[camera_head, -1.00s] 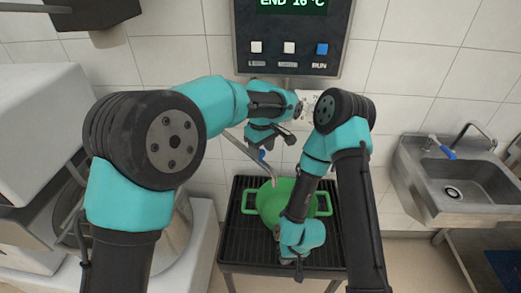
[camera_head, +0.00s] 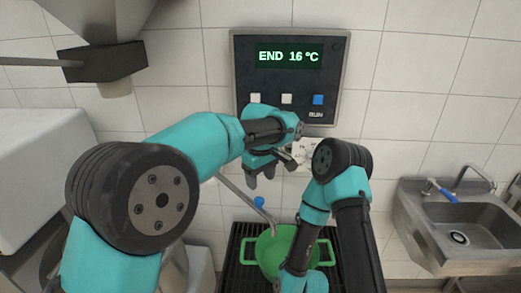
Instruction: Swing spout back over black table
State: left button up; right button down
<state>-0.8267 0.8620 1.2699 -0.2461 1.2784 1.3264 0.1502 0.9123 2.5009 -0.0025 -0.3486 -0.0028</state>
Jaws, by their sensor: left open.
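The thin metal spout (camera_head: 238,191) slants down to the right from behind my left arm. Its bent tip (camera_head: 271,218) is over the green pot, and a blue knob (camera_head: 259,202) shows beside it. The black slatted table (camera_head: 236,241) holds the green two-handled pot (camera_head: 275,247). My left gripper (camera_head: 262,176) is open, its fingers pointing down. It appears just above the blue knob in the picture, apart from it and holding nothing. My right arm reaches down over the pot's right side; its gripper is cut off by the bottom edge.
A wall panel (camera_head: 290,90) above reads "END 16 °C" and has two pale buttons and a blue one. A steel sink (camera_head: 480,226) with a blue-handled tap stands at right. A large pale machine (camera_head: 45,150) is at left. Tiled wall closes the back.

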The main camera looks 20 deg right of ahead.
pick_arm(q)
notch_tip(320, 180, up, 10)
dwell(0.4)
jog(key=shift+f, duration=0.1)
